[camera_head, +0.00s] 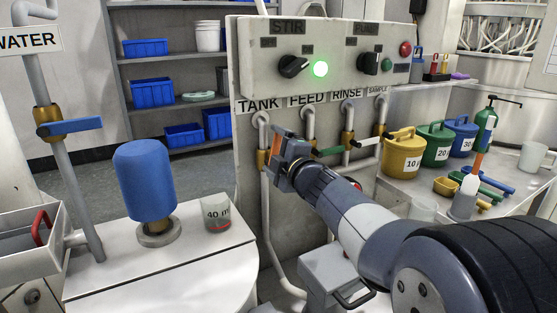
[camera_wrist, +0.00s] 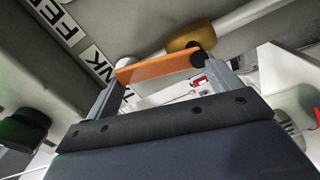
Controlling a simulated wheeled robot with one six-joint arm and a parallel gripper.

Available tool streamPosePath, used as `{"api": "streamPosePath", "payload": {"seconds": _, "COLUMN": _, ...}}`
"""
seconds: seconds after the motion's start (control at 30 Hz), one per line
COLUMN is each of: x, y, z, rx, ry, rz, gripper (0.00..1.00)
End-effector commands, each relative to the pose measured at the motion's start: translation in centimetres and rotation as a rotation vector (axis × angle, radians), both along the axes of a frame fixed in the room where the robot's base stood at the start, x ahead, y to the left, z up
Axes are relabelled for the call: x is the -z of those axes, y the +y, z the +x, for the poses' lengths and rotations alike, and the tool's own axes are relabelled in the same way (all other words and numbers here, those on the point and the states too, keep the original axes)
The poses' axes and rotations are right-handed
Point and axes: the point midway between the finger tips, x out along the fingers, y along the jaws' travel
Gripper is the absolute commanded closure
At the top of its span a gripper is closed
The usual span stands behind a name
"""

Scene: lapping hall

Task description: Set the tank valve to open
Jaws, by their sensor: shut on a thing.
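The tank valve sits on the leftmost panel pipe, under the TANK label (camera_head: 258,105). Its brass body (camera_head: 263,160) shows just left of my gripper (camera_head: 284,150). My gripper is shut on the orange handle (camera_head: 277,143) of this valve. In the wrist view the orange handle (camera_wrist: 160,68) spans between the two grey fingers of my gripper (camera_wrist: 165,76), and a brass body (camera_wrist: 190,36) on a pale pipe lies just behind it. The gripper hides part of the handle in the head view, so its exact angle is hard to tell.
The feed valve's green handle (camera_head: 331,151) and a white handle (camera_head: 366,142) are close on the right. A blue-handled water valve (camera_head: 72,127) and a blue cylinder (camera_head: 145,182) stand left. Buckets, including a yellow one (camera_head: 403,157), crowd the right bench.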

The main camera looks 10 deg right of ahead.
Motion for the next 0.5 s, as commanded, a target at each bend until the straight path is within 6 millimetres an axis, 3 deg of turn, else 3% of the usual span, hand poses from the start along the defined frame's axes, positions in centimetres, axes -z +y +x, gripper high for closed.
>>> {"api": "streamPosePath", "payload": {"seconds": 0.5, "x": 0.13, "y": 0.7, "z": -0.22, "rx": -0.001, "ry": -0.048, "rz": -0.151, "gripper": 0.56}}
